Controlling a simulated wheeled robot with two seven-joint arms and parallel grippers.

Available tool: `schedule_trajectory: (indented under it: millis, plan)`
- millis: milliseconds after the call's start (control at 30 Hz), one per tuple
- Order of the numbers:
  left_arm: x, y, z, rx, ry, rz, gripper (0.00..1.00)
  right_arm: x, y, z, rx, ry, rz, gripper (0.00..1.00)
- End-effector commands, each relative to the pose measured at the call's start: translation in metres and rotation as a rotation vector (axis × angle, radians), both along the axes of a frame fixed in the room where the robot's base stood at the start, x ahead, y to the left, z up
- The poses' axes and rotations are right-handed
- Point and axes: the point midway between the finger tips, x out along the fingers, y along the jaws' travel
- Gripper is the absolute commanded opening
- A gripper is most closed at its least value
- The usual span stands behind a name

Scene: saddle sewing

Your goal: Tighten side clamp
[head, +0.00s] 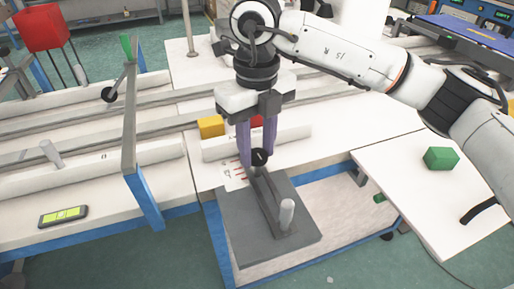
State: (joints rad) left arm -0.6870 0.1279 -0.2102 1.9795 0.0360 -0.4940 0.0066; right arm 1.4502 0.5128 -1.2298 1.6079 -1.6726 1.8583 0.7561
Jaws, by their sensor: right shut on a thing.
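My right gripper (257,160) comes down from the top with its purple fingers pointing at the floor. It is shut on a small round black knob (261,157), which sits between the fingertips. The knob is at the far end of a grey bar that appears to be the side clamp (268,192). The bar lies on a dark grey plate (240,222). A pale upright peg (287,212) stands at the bar's near end. The fingers hide part of the knob. My left gripper is not in view.
A yellow block (210,126) and a partly hidden red block (257,121) sit behind the gripper. A green block (440,158) lies on the white table at right. A blue-edged frame post (143,195) stands at left. A yellow-green display device (63,216) lies at far left.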

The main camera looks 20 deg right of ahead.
Motion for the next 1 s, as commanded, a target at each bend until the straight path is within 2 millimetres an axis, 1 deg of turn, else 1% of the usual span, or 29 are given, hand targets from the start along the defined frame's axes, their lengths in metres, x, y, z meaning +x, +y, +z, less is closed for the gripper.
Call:
schedule_trajectory:
  millis: [267,700,733,833,1000]
  plan:
    - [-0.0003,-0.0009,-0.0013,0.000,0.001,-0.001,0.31,0.0008,-0.0006,0.0018,0.000,-0.003,-0.073,0.10]
    - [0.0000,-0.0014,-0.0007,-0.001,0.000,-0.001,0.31,0.0009,-0.0006,0.0021,0.000,-0.004,-0.082,0.10]
    - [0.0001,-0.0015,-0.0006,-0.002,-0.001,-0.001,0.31,0.0010,-0.0006,0.0021,0.000,-0.004,-0.081,0.34]
    - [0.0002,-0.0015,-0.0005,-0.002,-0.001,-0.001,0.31,0.0008,-0.0006,0.0018,0.000,-0.004,-0.081,0.51]
    - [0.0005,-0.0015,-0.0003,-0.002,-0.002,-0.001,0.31,0.0005,-0.0004,0.0010,0.000,-0.001,-0.080,0.51]
